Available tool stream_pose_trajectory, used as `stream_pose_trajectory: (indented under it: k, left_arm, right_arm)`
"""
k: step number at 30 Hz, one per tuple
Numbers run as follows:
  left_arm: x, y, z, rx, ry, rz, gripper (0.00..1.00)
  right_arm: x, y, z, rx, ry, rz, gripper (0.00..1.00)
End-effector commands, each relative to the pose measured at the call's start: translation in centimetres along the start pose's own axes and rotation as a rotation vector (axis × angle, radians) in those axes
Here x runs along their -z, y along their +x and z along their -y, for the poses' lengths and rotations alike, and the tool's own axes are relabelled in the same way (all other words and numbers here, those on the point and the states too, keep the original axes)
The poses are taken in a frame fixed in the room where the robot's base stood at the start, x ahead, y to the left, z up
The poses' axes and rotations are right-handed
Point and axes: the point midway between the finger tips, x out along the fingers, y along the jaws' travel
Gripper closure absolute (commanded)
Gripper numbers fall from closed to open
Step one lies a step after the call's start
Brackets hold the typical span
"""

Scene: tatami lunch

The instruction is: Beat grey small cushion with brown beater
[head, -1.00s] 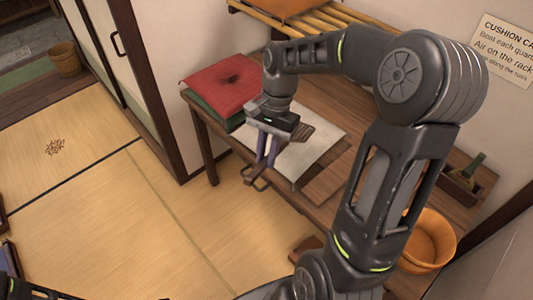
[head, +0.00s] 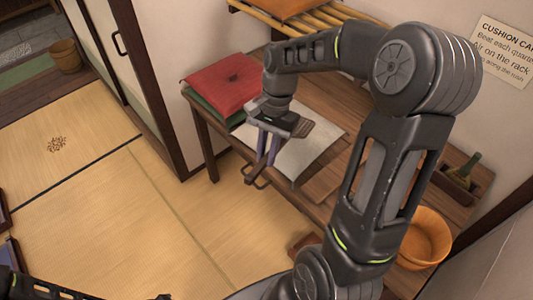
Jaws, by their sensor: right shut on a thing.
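My right gripper (head: 266,160) points down over the front edge of the low wooden table, shut on the brown beater (head: 257,180). The beater's looped handle end shows below the fingers, past the table edge. A brown ribbed paddle shape (head: 303,128), apparently the beater's head, shows right of the gripper. Beneath is a pale grey flat square (head: 312,152) on the table, partly hidden by gripper and arm. I cannot tell whether this is the grey small cushion or a cloth, nor whether the paddle touches it. My left arm shows at the bottom left; its gripper is out of view.
Red (head: 222,80) and green (head: 212,110) cushions are stacked at the table's left end. A slatted rack (head: 325,17) with a brown cushion (head: 293,9) is behind. An orange tub (head: 425,238) and a box with a brush (head: 460,178) are at right.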

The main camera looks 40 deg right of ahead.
Motion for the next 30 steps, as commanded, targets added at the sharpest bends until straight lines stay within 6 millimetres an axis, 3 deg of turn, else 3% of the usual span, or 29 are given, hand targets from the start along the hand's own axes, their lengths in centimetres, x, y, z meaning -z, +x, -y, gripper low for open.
stream_pose_trajectory:
  k: [8, 11, 17, 18, 23, 30]
  left_arm:
    - [0.1, 0.8, 0.3, -0.001, 0.001, -0.001, 0.64]
    - [0.3, 2.4, 0.7, -0.005, 0.004, -0.005, 0.64]
    - [0.8, 6.6, 1.9, -0.019, 0.013, -0.016, 0.64]
    - [0.7, 6.5, 1.9, -0.018, 0.012, -0.015, 0.64]
    - [0.7, 4.5, 1.2, -0.017, 0.012, -0.015, 0.64]
    - [0.2, -0.2, -0.2, -0.004, 0.004, -0.004, 0.64]
  right_arm:
    - [0.3, 1.1, 0.0, 0.000, 0.000, 0.000, 1.00]
    - [0.9, 3.4, 0.0, -0.002, 0.000, 0.001, 1.00]
    - [2.9, 10.2, 0.0, -0.002, 0.000, 0.002, 1.00]
    - [3.0, 10.3, 0.0, 0.000, 0.000, 0.000, 1.00]
    - [2.3, 8.0, 0.0, 0.001, 0.000, -0.001, 1.00]
    - [0.6, 2.1, 0.1, 0.002, -0.001, -0.001, 1.00]
